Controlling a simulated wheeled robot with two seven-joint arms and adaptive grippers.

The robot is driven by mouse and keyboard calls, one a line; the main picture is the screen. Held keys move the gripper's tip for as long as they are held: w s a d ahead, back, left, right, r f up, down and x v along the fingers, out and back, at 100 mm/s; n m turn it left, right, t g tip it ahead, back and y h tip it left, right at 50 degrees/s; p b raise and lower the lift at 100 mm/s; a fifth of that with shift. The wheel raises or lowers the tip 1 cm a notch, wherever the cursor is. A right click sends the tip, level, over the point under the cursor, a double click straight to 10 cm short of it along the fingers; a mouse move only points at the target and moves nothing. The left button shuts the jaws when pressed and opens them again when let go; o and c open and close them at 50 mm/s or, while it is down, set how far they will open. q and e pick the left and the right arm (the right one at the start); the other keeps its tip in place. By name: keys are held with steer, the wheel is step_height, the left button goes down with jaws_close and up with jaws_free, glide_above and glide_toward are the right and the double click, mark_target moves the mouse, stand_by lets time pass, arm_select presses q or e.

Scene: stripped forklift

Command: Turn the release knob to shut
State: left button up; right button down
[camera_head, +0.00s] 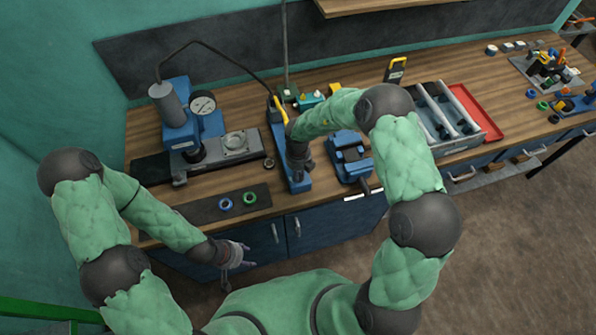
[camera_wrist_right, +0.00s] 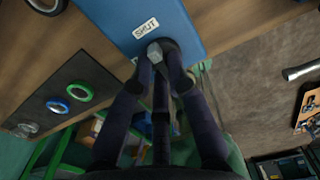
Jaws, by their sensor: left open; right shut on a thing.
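The release knob (camera_wrist_right: 155,48) is a small grey knob on the end of a long blue unit, seen in the right wrist view. A white label reading SHUT (camera_wrist_right: 146,30) is on the blue face beside it. The blue unit (camera_head: 303,186) stands on the workbench in the head view. My right gripper (camera_wrist_right: 158,62) is shut on the knob, with fingers on both sides of it. In the head view my right gripper (camera_head: 298,168) reaches down over the blue unit and hides the knob. My left gripper (camera_head: 236,256) is open and empty in front of the bench edge.
A blue press with a gauge (camera_head: 203,104) stands at the left of the bench. A dark mat (camera_head: 205,212) holds a blue ring (camera_head: 225,204) and a green ring (camera_head: 250,198). A blue vise (camera_head: 350,155) is close on the right. A grey tray (camera_head: 440,112) lies further right.

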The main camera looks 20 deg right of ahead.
steer(key=c, duration=1.2)
jaws_free()
steer(key=shift+r, duration=0.1)
step_height(320, 180, up, 12)
